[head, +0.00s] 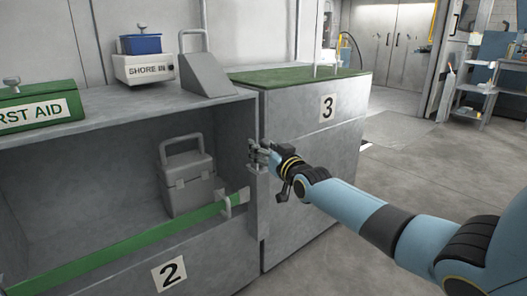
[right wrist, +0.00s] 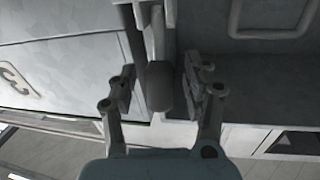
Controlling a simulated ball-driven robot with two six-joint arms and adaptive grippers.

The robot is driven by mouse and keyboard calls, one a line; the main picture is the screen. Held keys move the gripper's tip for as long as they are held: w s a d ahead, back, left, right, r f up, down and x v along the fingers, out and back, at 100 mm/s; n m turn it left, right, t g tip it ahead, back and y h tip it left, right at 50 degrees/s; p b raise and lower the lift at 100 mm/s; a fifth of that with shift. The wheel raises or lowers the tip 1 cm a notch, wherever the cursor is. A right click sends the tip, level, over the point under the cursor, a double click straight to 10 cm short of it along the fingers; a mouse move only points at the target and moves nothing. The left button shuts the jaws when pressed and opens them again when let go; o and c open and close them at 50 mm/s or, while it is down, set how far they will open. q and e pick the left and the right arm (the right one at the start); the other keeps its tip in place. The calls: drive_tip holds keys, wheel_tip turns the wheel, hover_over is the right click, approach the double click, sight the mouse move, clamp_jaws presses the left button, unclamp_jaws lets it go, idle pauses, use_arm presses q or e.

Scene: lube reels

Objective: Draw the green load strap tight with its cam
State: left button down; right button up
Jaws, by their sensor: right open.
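The green load strap (head: 130,245) runs across the open front of compartment 2, rising to the right. A pale grey cam fitting (head: 228,205) sits at its right end, beside the edge of the bay. My right gripper (head: 257,155) is above and to the right of this fitting, at the post between bays 2 and 3. In the right wrist view my right gripper (right wrist: 159,88) is open, with a rounded grey bar end (right wrist: 159,88) between its fingers and visible gaps on both sides. I cannot tell whether this bar belongs to the cam. My left gripper is out of view.
A grey case (head: 188,185) with a handle stands inside compartment 2, behind the strap. Above are a green first aid box (head: 35,105), a SHORE IN box (head: 145,70) and a grey wedge-shaped block (head: 205,75). Cabinet 3 (head: 315,150) stands right; open floor lies beyond.

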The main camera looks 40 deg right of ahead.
clamp_jaws()
idle(0.3)
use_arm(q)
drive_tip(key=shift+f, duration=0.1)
use_arm(e)
drive_tip(key=shift+f, duration=0.15)
drive_tip(key=t+b, duration=0.1)
drive_tip(key=s+t+b, duration=0.1)
drive_tip(key=b, duration=0.1)
drive_tip(key=shift+f+m, duration=0.3)
drive_tip(key=shift+f, duration=0.1)
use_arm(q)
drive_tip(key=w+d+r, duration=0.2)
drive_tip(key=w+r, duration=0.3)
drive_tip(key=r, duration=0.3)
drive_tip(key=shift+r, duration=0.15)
use_arm(e)
drive_tip(key=shift+s+r, duration=0.1)
drive_tip(key=shift+r, duration=0.05)
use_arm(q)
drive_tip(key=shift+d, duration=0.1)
use_arm(e)
unclamp_jaws()
drive_tip(key=shift+d, duration=0.1)
